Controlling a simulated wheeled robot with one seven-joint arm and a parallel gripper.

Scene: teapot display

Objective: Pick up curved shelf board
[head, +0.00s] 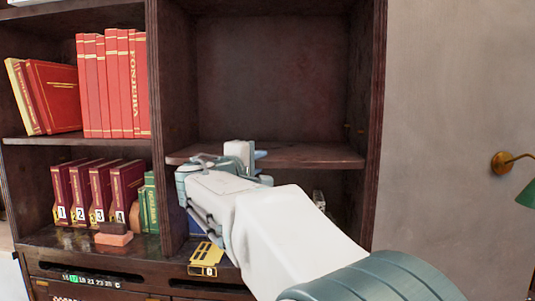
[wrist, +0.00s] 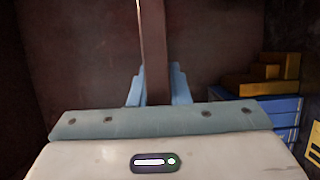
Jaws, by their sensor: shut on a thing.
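The curved shelf board (head: 310,155) is dark wood with a curved front edge. It lies about level across the right bay of the bookcase in the head view. In the wrist view the board (wrist: 153,45) shows edge-on as a dark upright strip. My gripper (head: 256,155) is at the board's front edge, left of its middle. In the wrist view the two blue fingers of my gripper (wrist: 157,88) stand on either side of the board, shut on it. My gripper and arm hide part of the board's front and the space below.
The dark bookcase (head: 155,100) has red books (head: 110,85) on the upper left shelf and numbered binders (head: 100,190) below. A yellow item (head: 207,257) lies low in the right bay. Blue and yellow boxes (wrist: 265,100) show at right in the wrist view. The space above the board is empty.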

